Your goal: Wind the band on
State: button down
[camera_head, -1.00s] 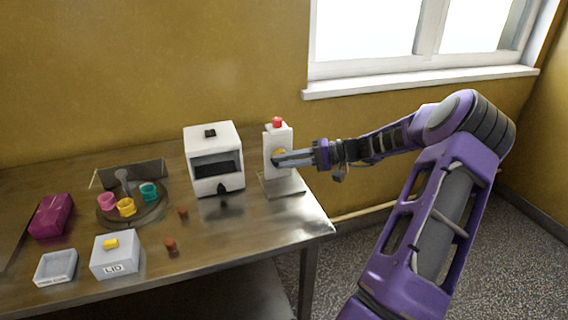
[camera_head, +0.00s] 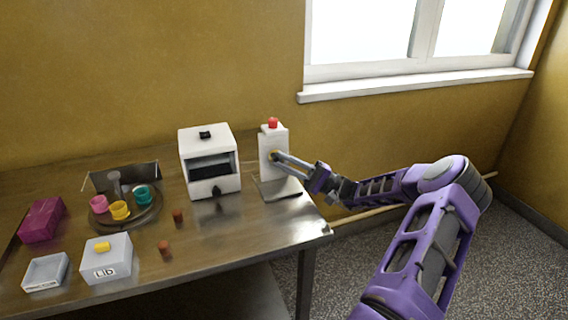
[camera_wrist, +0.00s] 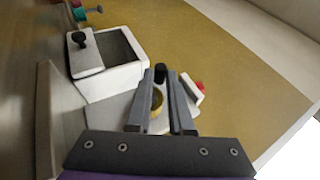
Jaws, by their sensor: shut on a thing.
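A white upright unit (camera_head: 265,143) with a red button (camera_head: 272,123) on top stands on a flat plate near the table's right end. It has a yellow disc on its front, seen in the wrist view (camera_wrist: 157,100). My gripper (camera_head: 276,156) reaches this front from the right. The fingers hide part of the knob and disc in the head view.
A white box-shaped machine (camera_head: 208,143) with a dark opening stands close left of the unit. Further left are a round tray (camera_head: 147,219) with coloured cups, a lidded box (camera_head: 107,268), a shallow dish (camera_head: 48,284) and a magenta block (camera_head: 41,219). Two brown pieces lie in front.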

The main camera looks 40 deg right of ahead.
dwell(0.3)
jog(key=c, duration=0.8)
grip_release()
jog(key=b+v, duration=0.1)
jog(key=v, duration=1.6)
jog(key=shift+s+f, duration=0.15)
jog(key=shift+f, duration=0.2)
